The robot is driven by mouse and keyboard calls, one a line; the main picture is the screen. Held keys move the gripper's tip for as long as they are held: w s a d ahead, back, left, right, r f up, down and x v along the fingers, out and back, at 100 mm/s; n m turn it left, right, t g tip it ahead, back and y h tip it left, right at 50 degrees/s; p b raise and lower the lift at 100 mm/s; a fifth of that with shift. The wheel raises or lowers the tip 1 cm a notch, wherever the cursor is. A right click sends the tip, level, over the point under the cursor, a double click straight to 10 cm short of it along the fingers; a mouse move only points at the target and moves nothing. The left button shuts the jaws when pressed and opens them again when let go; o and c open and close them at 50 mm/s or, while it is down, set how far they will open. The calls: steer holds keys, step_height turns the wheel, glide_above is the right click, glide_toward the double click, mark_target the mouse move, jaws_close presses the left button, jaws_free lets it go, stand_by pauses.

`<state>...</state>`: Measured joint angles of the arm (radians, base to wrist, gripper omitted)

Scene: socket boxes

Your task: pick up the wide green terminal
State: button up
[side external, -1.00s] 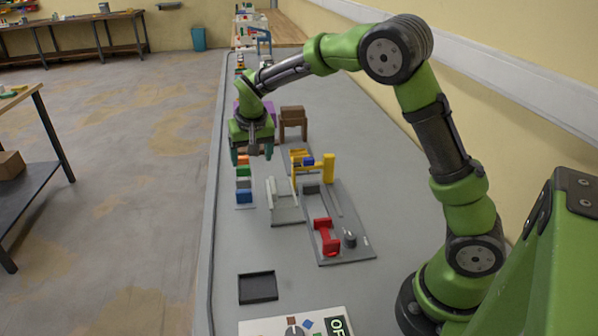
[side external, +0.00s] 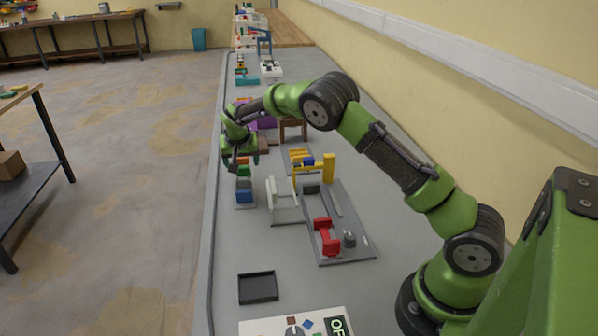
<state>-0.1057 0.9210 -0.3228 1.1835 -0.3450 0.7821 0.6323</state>
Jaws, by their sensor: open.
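A small row of coloured terminals stands on a narrow grey strip at the left side of the bench. The green terminal (side external: 243,172) is near the far end of the row, with a dark block (side external: 244,184) and a blue block (side external: 244,197) on its near side. My gripper (side external: 242,164) is open and points down over the far end of the row, around or just above the green terminal. I cannot tell whether its fingers touch it. The orange block there is mostly hidden by my gripper.
Right of the row are a pale grey fixture (side external: 284,205), a yellow frame (side external: 328,170) and a red handle part (side external: 326,237) on a grey plate. A brown stand (side external: 292,130) is behind.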

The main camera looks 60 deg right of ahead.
mark_target(243, 167)
steer(key=shift+x, duration=2.8)
steer(key=shift+d+r, duration=0.1)
steer(key=shift+c, duration=0.3)
steer(key=c, duration=1)
